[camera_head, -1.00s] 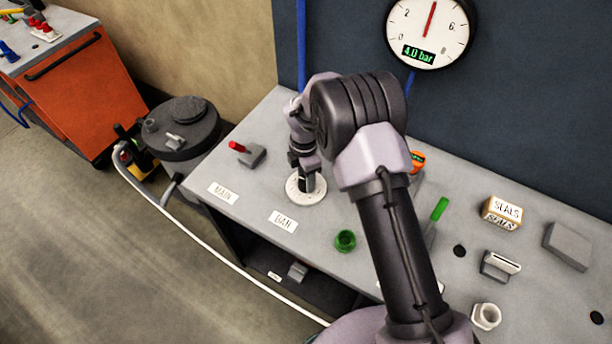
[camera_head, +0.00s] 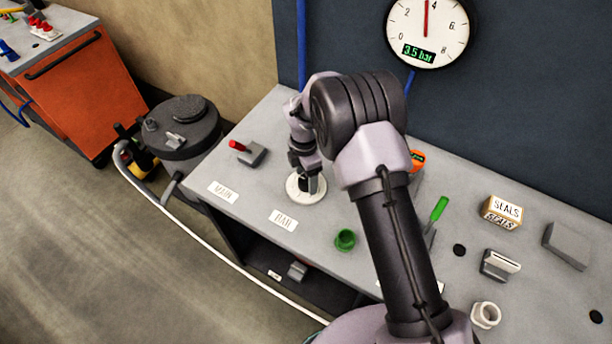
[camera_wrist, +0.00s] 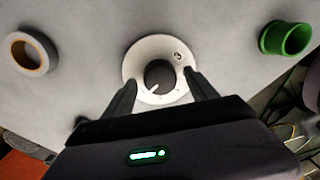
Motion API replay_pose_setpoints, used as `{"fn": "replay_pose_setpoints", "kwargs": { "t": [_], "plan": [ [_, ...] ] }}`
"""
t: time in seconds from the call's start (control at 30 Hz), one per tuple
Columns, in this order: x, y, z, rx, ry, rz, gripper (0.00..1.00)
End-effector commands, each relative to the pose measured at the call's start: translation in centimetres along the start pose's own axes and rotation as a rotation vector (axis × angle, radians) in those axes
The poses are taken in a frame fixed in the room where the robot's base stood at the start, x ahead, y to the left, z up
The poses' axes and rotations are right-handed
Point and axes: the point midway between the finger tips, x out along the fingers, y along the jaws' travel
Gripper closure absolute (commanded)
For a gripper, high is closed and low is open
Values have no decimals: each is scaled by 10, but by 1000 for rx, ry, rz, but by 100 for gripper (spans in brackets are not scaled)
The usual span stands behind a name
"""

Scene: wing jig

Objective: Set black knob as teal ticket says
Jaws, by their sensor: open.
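The black knob (camera_wrist: 160,73) sits in a round white dial plate (camera_wrist: 139,57) on the grey bench. A white pointer mark on it aims down-left in the wrist view. My gripper (camera_wrist: 160,78) is open, with one dark finger on each side of the knob; I cannot tell whether they touch it. In the head view the dial plate (camera_head: 293,190) shows under my gripper (camera_head: 306,178), which partly hides the knob. The wall gauge (camera_head: 428,32) reads 3.5 bar on its green display, its red needle nearly upright. I make out no teal ticket in these frames.
A red-handled switch (camera_head: 247,152) stands left of the dial, near the MAIN label (camera_head: 222,192) and a second label (camera_head: 284,220). A green cup (camera_head: 345,240) is close to its right. A SEALS box (camera_head: 502,213) and grey blocks lie farther right.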

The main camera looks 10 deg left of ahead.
Motion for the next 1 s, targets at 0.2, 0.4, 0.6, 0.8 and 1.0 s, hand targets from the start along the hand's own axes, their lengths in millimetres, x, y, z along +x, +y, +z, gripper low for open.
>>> {"fn": "replay_pose_setpoints", "kwargs": {
  "t": [0.2, 0.4, 0.6, 0.8, 1.0],
  "plan": [
    [-30, 1, 0, 0, 0, 4, 33],
    [-100, 1, 0, 1, 0, 4, 33],
    [-154, 0, 0, 0, -1, 3, 33],
    [-174, 0, 0, 0, 0, 1, 33],
    [-174, 0, 0, 0, 0, 0, 33]
  ]
}}
